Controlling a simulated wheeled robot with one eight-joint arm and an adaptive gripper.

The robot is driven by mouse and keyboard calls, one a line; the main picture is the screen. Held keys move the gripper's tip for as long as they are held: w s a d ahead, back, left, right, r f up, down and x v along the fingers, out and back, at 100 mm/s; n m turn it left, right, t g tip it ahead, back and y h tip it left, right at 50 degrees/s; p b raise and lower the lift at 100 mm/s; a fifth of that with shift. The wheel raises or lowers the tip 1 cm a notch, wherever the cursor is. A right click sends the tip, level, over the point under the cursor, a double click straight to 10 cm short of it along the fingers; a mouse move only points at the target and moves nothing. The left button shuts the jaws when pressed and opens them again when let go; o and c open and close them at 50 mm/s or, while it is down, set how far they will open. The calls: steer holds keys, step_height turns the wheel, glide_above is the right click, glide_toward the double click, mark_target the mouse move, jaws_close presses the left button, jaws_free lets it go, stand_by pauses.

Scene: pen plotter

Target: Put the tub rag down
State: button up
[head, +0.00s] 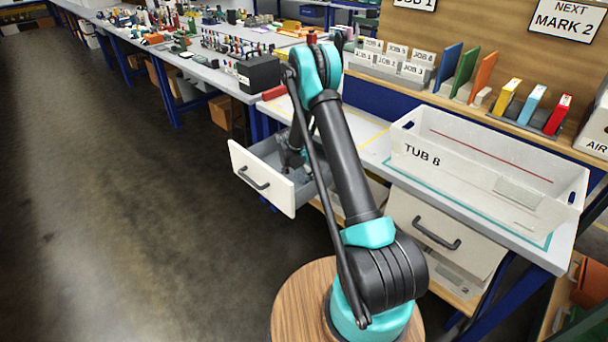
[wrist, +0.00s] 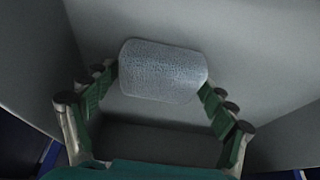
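The rag is a pale blue-grey, rough-textured roll (wrist: 165,66) in the wrist view. My gripper (wrist: 160,84) has its green finger pads against the rag's two ends and looks shut on it. In the head view my gripper (head: 291,158) is down in the open drawer (head: 262,192) under the bench. The rag cannot be made out there. Grey drawer walls and floor surround the rag in the wrist view; whether it touches the floor I cannot tell. The white tub marked TUB 8 (head: 420,160) stands on the bench to the right and looks empty.
The drawer's front with its dark handle sticks out into the aisle. A closed drawer (head: 440,240) lies below the tub. Job holders (head: 395,62) and coloured binders (head: 470,75) line the bench's back. A black box (head: 259,74) stands left of my arm. The floor (head: 130,200) at left is clear.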

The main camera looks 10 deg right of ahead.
steer(key=shift+o, duration=0.7)
steer(key=v, duration=1.2)
steer(key=s+d+r+n+y, duration=0.1)
steer(key=s+d+r+n, duration=0.15)
steer(key=s+r, duration=0.45)
steer(key=s+d+r+n+y, duration=0.1)
steer(key=s+n, duration=0.1)
steer(key=s, duration=0.8)
steer(key=s+d+r+n+t+y, duration=0.1)
steer(key=s+d+r+n, duration=0.1)
steer(key=s, duration=0.9)
steer(key=s+d+r+n, duration=0.1)
steer(key=s+n, duration=0.3)
steer(key=s, duration=0.7)
steer(key=shift+d+r+y, duration=0.2)
steer(key=shift+d+y, duration=0.2)
steer(key=shift+d, duration=0.25)
steer(key=shift+w, duration=0.1)
steer(key=shift+c, duration=0.4)
